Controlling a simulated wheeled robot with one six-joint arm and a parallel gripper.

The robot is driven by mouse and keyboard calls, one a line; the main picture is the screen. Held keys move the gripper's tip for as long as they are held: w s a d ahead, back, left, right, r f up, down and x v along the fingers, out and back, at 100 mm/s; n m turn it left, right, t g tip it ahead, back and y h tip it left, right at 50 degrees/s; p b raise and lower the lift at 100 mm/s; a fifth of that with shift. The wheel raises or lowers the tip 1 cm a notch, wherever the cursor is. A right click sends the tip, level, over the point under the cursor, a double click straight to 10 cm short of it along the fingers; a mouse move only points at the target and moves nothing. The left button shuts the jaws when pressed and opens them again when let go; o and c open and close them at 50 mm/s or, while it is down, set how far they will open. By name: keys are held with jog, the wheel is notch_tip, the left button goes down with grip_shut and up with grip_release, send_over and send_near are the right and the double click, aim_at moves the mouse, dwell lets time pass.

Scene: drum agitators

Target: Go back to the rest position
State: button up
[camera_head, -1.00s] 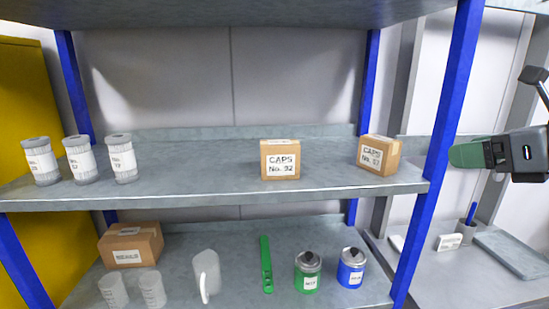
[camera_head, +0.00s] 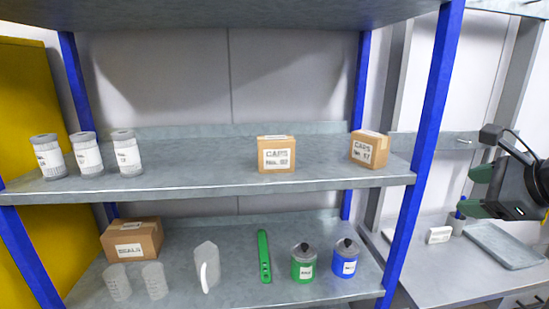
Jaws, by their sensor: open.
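My gripper (camera_head: 478,190) is at the right edge of the view, in front of the side bench and to the right of the shelf's blue post. Its two green-tipped fingers point left and stand apart, with nothing between them. It touches nothing that I can see. The end of my arm is cut off by the right edge of the picture.
A grey shelf unit (camera_head: 215,182) with blue posts (camera_head: 425,140) holds several jars, caps boxes (camera_head: 276,154), a seals box (camera_head: 132,240), beakers, a jug (camera_head: 206,266), a green tool (camera_head: 264,256) and two cans. A bench (camera_head: 445,265) with a tray (camera_head: 505,245) stands right.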

jog(key=s+a+f+n+g+h, duration=0.1)
jog(key=a+f+n+g, duration=0.25)
jog(key=f+n, duration=0.45)
jog(key=s+a+f+n+g+h, duration=0.2)
jog(key=a+f+n, duration=0.4)
jog(key=f, duration=0.5)
jog(key=s+a+f+n, duration=0.3)
jog(key=a+f+n, duration=0.3)
jog(key=a+n, duration=0.3)
jog(key=shift+s+a+f+n, duration=0.3)
jog(key=shift+s+f+n, duration=0.1)
jog(key=shift+a+r+n, duration=0.15)
jog(key=shift+a+n, duration=0.15)
jog(key=shift+a, duration=0.3)
jog(key=shift+c, duration=0.3)
